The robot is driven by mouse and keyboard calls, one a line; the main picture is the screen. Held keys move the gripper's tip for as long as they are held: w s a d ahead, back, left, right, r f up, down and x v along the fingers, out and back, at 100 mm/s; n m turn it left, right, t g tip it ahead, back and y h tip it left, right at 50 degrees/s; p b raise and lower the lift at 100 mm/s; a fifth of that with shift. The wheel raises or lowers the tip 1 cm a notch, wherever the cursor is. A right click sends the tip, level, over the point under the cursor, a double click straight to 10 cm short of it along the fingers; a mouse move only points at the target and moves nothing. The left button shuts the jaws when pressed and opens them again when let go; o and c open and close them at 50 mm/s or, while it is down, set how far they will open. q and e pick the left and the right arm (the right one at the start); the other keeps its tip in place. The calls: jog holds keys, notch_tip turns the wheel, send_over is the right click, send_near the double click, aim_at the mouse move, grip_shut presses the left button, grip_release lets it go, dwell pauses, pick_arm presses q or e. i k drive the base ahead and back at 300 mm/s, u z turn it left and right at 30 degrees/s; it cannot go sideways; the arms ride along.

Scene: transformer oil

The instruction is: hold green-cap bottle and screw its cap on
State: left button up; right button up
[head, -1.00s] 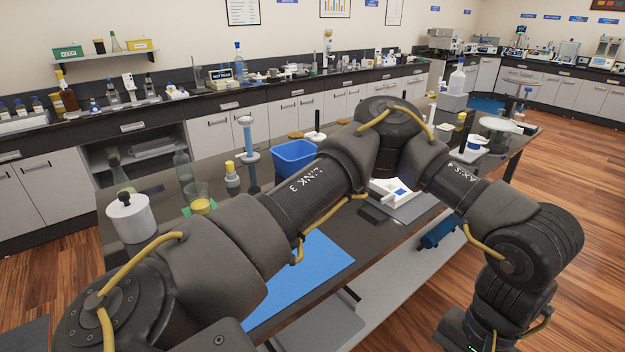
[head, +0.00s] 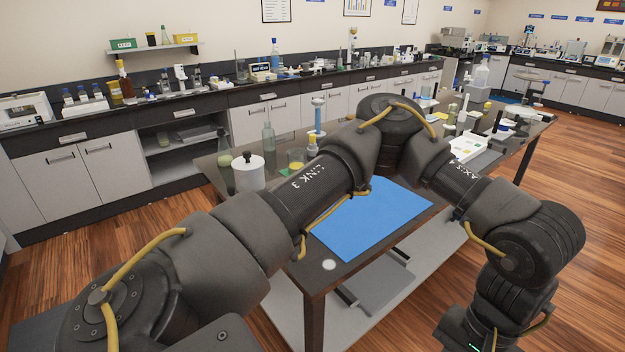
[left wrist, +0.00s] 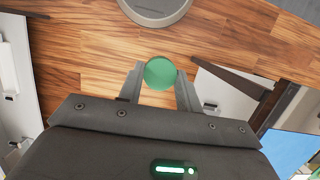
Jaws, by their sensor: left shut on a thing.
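A round green cap (left wrist: 160,73) shows from above in the left wrist view, between the two fingers of my left gripper (left wrist: 158,88). The gripper is shut on it. Whatever is under the cap is hidden, so I cannot tell whether a bottle body is attached. Wooden floor shows behind it. In the head view my left arm crosses the picture and bends down at the lower right; its fingers are below the frame. My right gripper is in neither view.
The dark worktable carries a blue mat (head: 375,222) with bare space on it. A white jar (head: 248,172), a clear bottle (head: 268,145) and a beaker (head: 297,159) stand on its left part. A white tray (head: 470,148) lies farther right. A long wall counter (head: 215,102) runs behind.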

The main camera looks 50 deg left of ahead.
aim_at(268, 138)
jog(key=u, duration=3.95)
jog(key=i, duration=3.1)
jog(key=z, duration=3.25)
